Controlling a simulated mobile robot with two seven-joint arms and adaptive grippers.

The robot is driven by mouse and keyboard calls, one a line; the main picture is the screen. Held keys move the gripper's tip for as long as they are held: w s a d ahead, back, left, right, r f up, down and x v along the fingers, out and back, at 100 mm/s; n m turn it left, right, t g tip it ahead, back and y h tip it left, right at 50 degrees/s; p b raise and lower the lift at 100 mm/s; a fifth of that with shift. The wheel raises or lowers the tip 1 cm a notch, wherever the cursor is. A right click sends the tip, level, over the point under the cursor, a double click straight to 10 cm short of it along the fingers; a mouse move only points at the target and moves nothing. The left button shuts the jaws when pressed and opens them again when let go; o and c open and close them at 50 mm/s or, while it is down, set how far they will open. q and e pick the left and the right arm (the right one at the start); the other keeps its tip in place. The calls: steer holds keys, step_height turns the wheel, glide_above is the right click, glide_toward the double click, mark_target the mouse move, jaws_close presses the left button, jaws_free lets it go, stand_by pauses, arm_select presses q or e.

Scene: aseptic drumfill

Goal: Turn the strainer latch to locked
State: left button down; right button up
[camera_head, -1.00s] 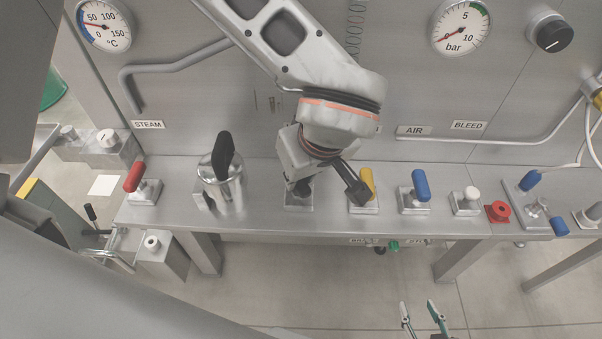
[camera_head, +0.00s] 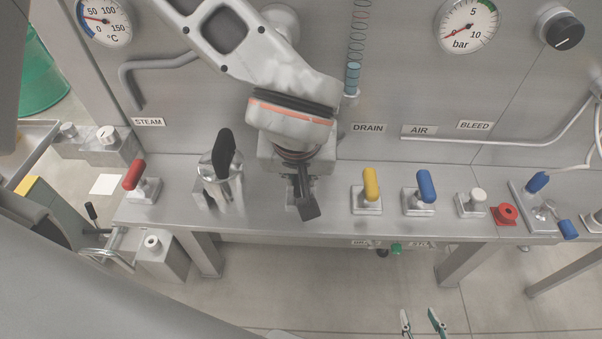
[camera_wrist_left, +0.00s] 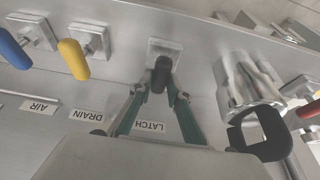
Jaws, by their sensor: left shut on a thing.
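The strainer latch is a small black handle (camera_wrist_left: 161,72) on a square metal base (camera_wrist_left: 166,48), above a LATCH label (camera_wrist_left: 149,126) in the left wrist view. My left gripper (camera_wrist_left: 160,90) has its green fingers closed around this handle. In the head view the left wrist hangs over the latch base (camera_head: 291,196) and hides most of the latch. The metal strainer (camera_head: 222,185) with its black handle (camera_head: 224,152) stands left of it. My right gripper (camera_head: 422,322) shows at the bottom edge of the head view, fingers apart and empty, away from the bench.
A yellow handle (camera_head: 371,184) and a blue handle (camera_head: 426,186) stand right of the latch. A red handle (camera_head: 134,175) is at the left end of the bench. A red button (camera_head: 506,213) sits farther right. The back panel carries gauges and pipes.

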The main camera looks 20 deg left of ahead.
arm_select(q)
steer(key=c, duration=1.9)
jaws_free()
steer(key=v, duration=1.2)
steer(key=shift+s, duration=0.1)
